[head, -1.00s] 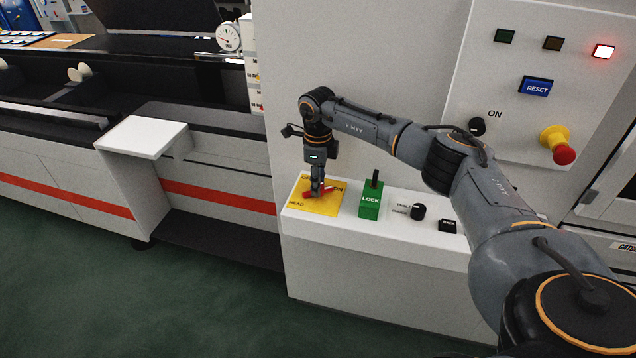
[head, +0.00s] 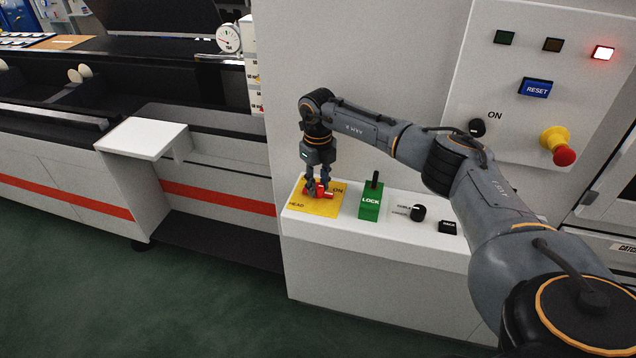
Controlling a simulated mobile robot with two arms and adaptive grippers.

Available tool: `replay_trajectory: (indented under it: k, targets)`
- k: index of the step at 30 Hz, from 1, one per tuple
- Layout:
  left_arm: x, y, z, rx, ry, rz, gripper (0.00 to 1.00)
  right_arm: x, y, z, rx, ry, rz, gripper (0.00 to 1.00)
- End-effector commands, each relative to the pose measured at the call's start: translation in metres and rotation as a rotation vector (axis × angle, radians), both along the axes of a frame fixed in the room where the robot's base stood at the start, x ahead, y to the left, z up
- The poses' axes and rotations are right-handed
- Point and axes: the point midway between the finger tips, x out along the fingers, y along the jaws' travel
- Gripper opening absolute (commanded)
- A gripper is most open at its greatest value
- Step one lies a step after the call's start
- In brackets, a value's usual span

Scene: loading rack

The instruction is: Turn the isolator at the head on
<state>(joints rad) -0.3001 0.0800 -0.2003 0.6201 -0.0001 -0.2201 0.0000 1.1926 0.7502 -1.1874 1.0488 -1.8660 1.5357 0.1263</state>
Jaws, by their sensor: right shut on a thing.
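The isolator is a yellow plate (head: 322,206) marked HEAD and ON, with a red handle (head: 327,196) on it, at the left end of the white console. My right gripper (head: 318,192) points down over the plate and is shut on the red handle. Its fingers hide part of the handle, so its exact angle is hard to tell. The word ON shows to the right of the gripper. My left gripper is out of view.
A green LOCK block (head: 370,203) with a black lever stands just right of the plate. A black knob (head: 418,212) and a black button (head: 447,227) follow. The upright panel (head: 510,120) carries a lit red lamp (head: 603,52), a blue RESET button (head: 536,87) and a red emergency stop (head: 564,155).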

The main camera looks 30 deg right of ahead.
Motion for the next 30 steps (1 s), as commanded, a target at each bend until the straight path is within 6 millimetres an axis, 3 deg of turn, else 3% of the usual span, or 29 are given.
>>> replay_trajectory:
  k: [13,14,16,26,30]
  targets:
    - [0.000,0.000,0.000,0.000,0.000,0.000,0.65,0.001,-0.001,0.002,0.000,-0.005,-0.009,0.00]
    - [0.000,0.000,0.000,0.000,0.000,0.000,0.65,0.001,-0.001,0.002,0.000,-0.005,-0.009,0.35]
    - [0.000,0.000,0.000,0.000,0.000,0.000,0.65,0.001,-0.001,0.002,-0.001,-0.004,-0.009,0.50]
    - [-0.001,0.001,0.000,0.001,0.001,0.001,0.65,0.001,0.000,0.002,0.000,-0.002,-0.008,0.52]
    - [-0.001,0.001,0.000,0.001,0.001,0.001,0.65,0.001,0.000,0.014,-0.001,-0.004,-0.007,0.52]
